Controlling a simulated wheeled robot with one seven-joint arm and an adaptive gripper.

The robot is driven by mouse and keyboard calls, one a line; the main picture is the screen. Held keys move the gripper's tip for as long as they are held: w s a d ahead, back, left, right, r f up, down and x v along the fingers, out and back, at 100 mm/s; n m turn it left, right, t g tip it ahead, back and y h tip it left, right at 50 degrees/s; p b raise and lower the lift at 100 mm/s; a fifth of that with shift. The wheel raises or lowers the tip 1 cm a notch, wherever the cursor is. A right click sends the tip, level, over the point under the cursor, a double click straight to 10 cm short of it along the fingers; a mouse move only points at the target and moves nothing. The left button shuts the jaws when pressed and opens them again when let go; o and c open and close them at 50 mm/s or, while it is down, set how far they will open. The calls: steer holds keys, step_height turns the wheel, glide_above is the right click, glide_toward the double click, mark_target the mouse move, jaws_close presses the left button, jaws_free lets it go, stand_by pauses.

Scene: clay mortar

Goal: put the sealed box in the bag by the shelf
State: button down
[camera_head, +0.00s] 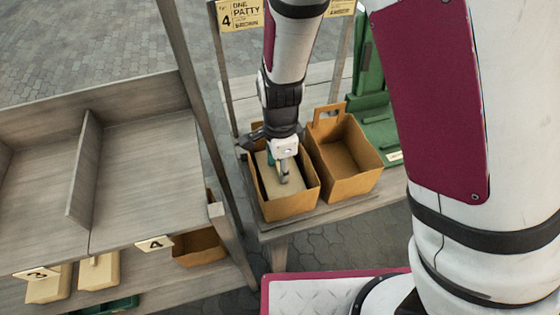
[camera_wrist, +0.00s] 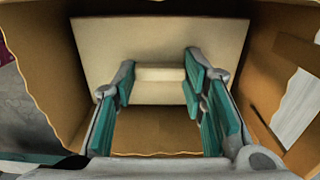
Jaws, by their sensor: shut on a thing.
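The sealed box (camera_head: 268,183) is cream and sits down inside the left one of two open brown bags; this bag (camera_head: 290,206) surrounds it. In the wrist view, the box's flat face (camera_wrist: 160,40) has a raised block that lies between my teal-padded fingers. My gripper (camera_head: 283,172) points down into the bag and is shut on the box; it also shows in the wrist view (camera_wrist: 158,85). The bag's brown walls (camera_wrist: 275,70) stand on both sides of the fingers. The box's underside is hidden, so I cannot tell whether it touches the bag's floor.
The second brown bag (camera_head: 345,165), with a raised handle, looks empty and stands close on the right. A green object (camera_head: 372,120) is beyond it. A wooden shelf (camera_head: 140,185) fills the left, with cream boxes (camera_head: 98,271) and another brown container (camera_head: 199,248) below.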

steer(key=shift+f, duration=0.1)
steer(key=c, duration=1)
jaws_free()
step_height(320, 180, up, 12)
steer(key=shift+r+p, duration=0.25)
steer(key=shift+p, duration=0.65)
steer(key=s+d+r+n+t, duration=0.1)
steer(key=s+d+r+n, duration=0.4)
steer(key=d+r, duration=0.1)
steer(key=s+d+r+n+t, duration=0.2)
steer(key=s+d+r+n, duration=0.3)
steer(key=d+r, duration=0.1)
steer(key=s+d+r+n+t, duration=0.1)
steer(key=s+d+r+n, duration=0.3)
steer(key=s+d+r, duration=0.1)
steer(key=shift+s+d+r+n+t, duration=0.4)
steer(key=shift+d+r, duration=0.35)
steer(key=shift+r, duration=0.05)
